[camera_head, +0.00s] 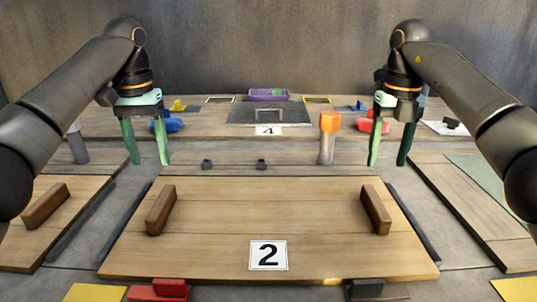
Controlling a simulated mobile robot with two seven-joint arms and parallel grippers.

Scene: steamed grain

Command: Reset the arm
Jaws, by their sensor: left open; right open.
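My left gripper (146,150) hangs open and empty over the left side, its two green fingers pointing down. My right gripper (390,150) hangs open and empty over the right side, fingers also pointing down. Both arms come in from the picture's sides and bend down at the wrist. Neither gripper holds anything. Both are beyond the wooden board marked 2 (205,225), which has a brown handle on its left (160,210) and another on its right (376,209).
An orange-topped post (328,138) stands left of my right gripper. A grey post (77,142) stands at the left. Behind are a grey panel (245,116), a label 4 (268,131), a purple tray (268,94), a blue object (168,125) and a red object (370,125). Space above board 2 is clear.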

